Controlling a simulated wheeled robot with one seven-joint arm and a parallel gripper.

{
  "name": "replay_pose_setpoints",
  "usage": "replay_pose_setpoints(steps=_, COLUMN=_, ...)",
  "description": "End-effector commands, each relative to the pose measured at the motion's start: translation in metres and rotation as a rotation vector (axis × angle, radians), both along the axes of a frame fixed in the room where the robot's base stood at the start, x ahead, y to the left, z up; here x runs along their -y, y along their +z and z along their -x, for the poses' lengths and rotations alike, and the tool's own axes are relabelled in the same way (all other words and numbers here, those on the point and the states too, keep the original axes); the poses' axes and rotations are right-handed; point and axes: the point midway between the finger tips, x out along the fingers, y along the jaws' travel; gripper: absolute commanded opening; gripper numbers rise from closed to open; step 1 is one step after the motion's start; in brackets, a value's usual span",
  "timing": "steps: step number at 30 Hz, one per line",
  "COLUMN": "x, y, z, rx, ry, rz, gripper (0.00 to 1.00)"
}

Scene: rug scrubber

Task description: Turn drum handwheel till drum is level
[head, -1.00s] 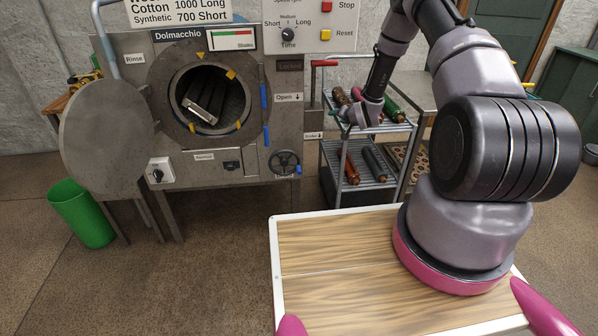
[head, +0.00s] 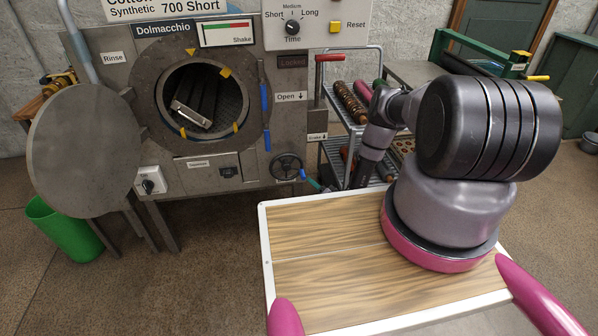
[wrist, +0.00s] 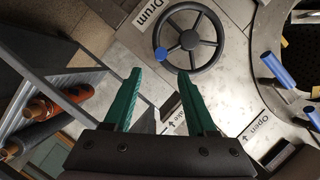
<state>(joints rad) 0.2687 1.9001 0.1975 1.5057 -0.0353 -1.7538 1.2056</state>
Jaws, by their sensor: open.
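The dark drum handwheel (head: 287,167) is on the machine's front, at lower right. Its blue knob (head: 303,174) sits at the rim's lower right in the head view. The wrist view shows the handwheel (wrist: 192,41) ahead of my fingers, next to a "Drum" label, with the blue knob (wrist: 161,55) between and just beyond the fingertips. My gripper (wrist: 159,75) is open, with two teal fingers and nothing between them. In the head view its teal end shows just right of the wheel, apart from the rim. The drum (head: 207,96) shows through the round opening, its slatted inside tilted.
The round door (head: 84,145) stands open at left. A shelf trolley (head: 340,110) with rolled rugs stands close right of the wheel; its rolls (wrist: 45,108) show left in the wrist view. Blue handles (wrist: 277,70) edge the drum opening. A green bin (head: 66,230) stands at left.

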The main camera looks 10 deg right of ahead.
Motion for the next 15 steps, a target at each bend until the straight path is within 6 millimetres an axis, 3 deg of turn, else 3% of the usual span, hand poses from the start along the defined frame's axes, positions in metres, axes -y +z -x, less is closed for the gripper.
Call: replay_pose_setpoints(steps=15, x=-0.027, y=-0.019, z=-0.078, rx=0.003, ry=0.003, rz=0.003, gripper=0.57)
